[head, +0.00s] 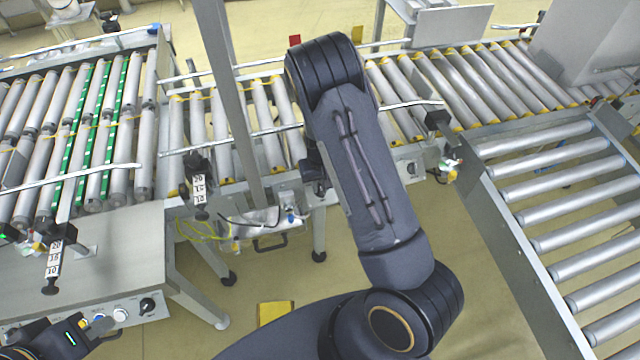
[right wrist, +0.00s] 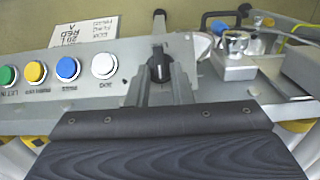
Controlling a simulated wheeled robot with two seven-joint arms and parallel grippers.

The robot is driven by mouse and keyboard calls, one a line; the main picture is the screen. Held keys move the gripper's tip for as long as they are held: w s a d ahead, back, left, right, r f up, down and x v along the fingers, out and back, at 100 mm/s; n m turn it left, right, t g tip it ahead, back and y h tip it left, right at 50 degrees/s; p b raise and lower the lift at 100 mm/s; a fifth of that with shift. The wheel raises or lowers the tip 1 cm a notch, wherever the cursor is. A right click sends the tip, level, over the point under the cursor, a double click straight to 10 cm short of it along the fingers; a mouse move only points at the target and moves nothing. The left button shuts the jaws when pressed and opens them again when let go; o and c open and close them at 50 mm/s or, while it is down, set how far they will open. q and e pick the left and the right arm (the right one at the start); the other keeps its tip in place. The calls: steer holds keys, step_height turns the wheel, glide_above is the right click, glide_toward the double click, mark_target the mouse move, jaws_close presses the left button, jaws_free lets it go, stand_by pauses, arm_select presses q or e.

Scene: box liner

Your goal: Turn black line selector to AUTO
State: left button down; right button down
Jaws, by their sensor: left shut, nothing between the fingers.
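A black selector knob (right wrist: 158,66) sits at the end of a grey button panel (right wrist: 105,75) in the right wrist view, its marking too small to read. My right gripper (right wrist: 160,82) has its two fingers on either side of this knob; whether they press on it I cannot tell. In the head view my right arm hides most of this panel, and the right gripper (head: 317,186) is partly hidden beside it. My left gripper (head: 92,333) is shut and empty at the bottom left, near another panel with a black selector (head: 147,305).
Green (right wrist: 8,76), yellow (right wrist: 36,72), blue (right wrist: 68,67) and white (right wrist: 103,65) buttons line the panel. A label plate (right wrist: 72,45) appears upside down. A valve block (right wrist: 236,62) stands close on the right. Roller conveyors (head: 560,190) surround the work area.

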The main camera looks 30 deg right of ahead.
steer(key=shift+s+a+f, duration=0.1)
steer(key=shift+a+f, duration=0.15)
steer(key=shift+a, duration=0.05)
steer(key=shift+s+d+f+m+y+b, duration=0.1)
steer(key=shift+d+f+m+y+b, duration=0.1)
steer(key=shift+m+y+b, duration=0.75)
steer(key=m+b, duration=0.1)
steer(key=b, duration=0.1)
steer(key=m+t+y+b, duration=0.1)
steer(key=b, duration=0.1)
steer(key=m+t+y+b, duration=0.1)
steer(key=b, duration=0.2)
steer(key=shift+s+d+f+m+y, duration=0.25)
steer(key=shift+s+d, duration=0.1)
steer(key=shift+s+r+m+t+y+b, duration=0.15)
steer(key=shift+m+t+y+b, duration=0.3)
steer(key=shift+m+b, duration=0.45)
steer(key=shift+r, duration=0.1)
steer(key=c, duration=1.9)
jaws_free()
steer(key=o, duration=0.4)
steer(key=shift+w+a, duration=0.1)
steer(key=shift+w, duration=0.1)
steer(key=shift+d, duration=0.2)
